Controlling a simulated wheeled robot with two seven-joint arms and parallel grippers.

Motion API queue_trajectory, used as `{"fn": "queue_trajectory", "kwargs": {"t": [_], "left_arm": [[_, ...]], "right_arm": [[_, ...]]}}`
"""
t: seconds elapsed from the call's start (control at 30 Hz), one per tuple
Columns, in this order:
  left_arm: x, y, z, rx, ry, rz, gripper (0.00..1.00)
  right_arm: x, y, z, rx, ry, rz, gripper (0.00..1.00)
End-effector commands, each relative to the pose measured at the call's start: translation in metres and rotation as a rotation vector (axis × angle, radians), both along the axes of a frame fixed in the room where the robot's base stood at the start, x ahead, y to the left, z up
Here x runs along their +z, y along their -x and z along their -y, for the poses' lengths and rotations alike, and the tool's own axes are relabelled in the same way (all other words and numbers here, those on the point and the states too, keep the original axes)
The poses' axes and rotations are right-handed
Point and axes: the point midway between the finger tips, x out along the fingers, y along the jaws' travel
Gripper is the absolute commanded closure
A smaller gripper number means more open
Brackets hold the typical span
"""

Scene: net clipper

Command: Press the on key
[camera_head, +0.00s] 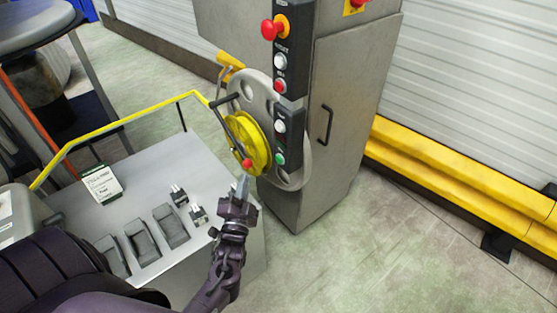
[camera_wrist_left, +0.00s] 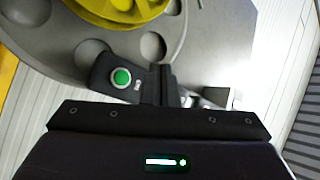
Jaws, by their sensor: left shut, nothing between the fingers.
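The green button (camera_head: 280,159), which looks like the on key, is at the bottom end of the black control panel (camera_head: 279,107) on the grey machine cabinet. In the left wrist view, the green button (camera_wrist_left: 121,77) is round in a grey ring on the dark panel end, with a small unreadable label beside it. My left gripper (camera_head: 243,182) is shut and empty, below and left of the button in the head view. In the wrist view the closed fingers (camera_wrist_left: 162,72) point just right of the button, with a gap between. My right gripper is not in view.
A yellow reel (camera_head: 246,145) with a dark crank and red knob (camera_head: 247,163) sits close to my left fingertips. Other buttons and a red emergency stop (camera_head: 270,29) are higher up.

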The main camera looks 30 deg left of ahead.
Motion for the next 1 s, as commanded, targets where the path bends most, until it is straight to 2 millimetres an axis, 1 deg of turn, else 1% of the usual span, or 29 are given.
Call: {"fn": "queue_trajectory", "kwargs": {"t": [0.17,0.4,0.6,0.8,1.0], "left_arm": [[-0.002,-0.017,0.007,-0.002,0.002,0.004,1.0],[-0.003,-0.049,0.021,0.0,0.002,0.003,1.0],[-0.002,-0.069,0.029,-0.002,0.002,0.002,1.0],[0.0,-0.078,0.033,-0.001,0.001,0.001,1.0],[0.0,-0.079,0.033,-0.002,0.002,0.0,1.0]], "right_arm": [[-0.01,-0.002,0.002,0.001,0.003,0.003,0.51],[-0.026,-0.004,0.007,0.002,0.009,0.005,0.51],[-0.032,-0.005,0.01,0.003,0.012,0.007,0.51],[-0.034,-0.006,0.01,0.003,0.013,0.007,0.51],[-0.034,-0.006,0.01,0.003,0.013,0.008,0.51]]}}
